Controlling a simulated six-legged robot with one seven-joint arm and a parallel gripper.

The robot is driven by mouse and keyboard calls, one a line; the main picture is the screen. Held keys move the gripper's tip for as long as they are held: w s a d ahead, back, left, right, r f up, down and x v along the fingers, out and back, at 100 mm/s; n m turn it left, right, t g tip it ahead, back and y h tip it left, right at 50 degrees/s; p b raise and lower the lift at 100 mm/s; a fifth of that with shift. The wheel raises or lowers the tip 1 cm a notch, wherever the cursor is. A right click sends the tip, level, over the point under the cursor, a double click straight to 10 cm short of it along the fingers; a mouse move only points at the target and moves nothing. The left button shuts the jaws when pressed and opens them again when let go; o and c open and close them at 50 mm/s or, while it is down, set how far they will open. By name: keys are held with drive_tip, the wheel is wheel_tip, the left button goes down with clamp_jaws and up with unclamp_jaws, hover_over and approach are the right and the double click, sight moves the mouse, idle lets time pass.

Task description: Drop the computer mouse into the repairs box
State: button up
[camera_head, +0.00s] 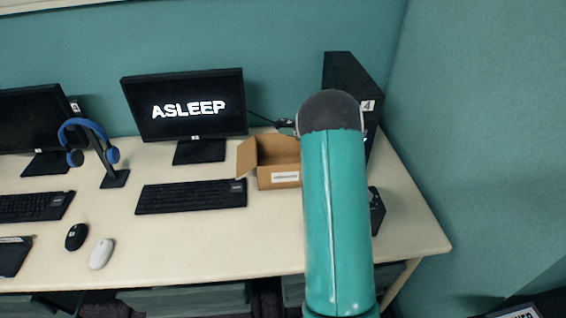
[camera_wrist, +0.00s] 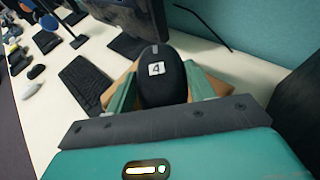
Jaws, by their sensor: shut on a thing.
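My gripper (camera_wrist: 160,88) is shut on a black computer mouse (camera_wrist: 160,96) with a white label reading 4. The mouse is held between the two teal fingers. In the head view my own teal arm hides the gripper and the held mouse. An open brown cardboard box (camera_head: 265,169) stands on the desk just left of my arm; its front label is too small to read. In the wrist view, brown box flaps (camera_wrist: 203,84) show behind the mouse and fingers, which hide most of the box.
The cream desk (camera_head: 200,247) holds a keyboard (camera_head: 190,196), a monitor (camera_head: 186,104) reading ASLEEP, and a blue headset on a stand (camera_head: 114,177). Another black mouse (camera_head: 76,237) and a white mouse (camera_head: 101,253) lie front left. A black tower (camera_head: 345,75) stands behind my arm. The front middle is clear.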

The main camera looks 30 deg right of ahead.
wheel_tip(320, 180, down, 3)
drive_tip(key=shift+w+f, duration=0.1)
drive_tip(key=shift+f, duration=0.1)
drive_tip(key=o, duration=1.1)
drive_tip(key=shift+v, duration=3.7)
drive_tip(key=shift+r, duration=0.15)
